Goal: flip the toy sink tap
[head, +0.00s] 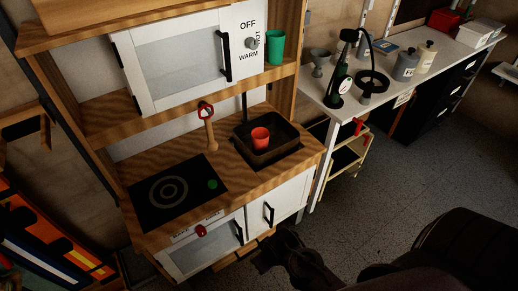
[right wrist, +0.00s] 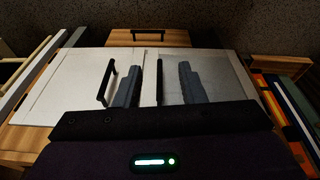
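The toy sink (head: 288,157) is a dark basin set in the wooden counter of a toy kitchen, at the centre of the head view. A thin dark upright at its back left edge looks like the tap (head: 244,105); its shape is hard to make out. My right gripper (head: 268,258) is low in front of the cabinet doors, below and apart from the sink. In the right wrist view its two fingers (right wrist: 158,70) are spread with nothing held, facing the white doors; a black door handle (right wrist: 159,82) shows between them. My left gripper is out of view.
A red cup (head: 260,138) stands in the sink. A wooden-handled red utensil (head: 210,130) is left of it, beside the black hob (head: 165,190). A green cup (head: 275,48) is on the shelf above. A white workbench (head: 320,85) stands to the right; floor is clear between.

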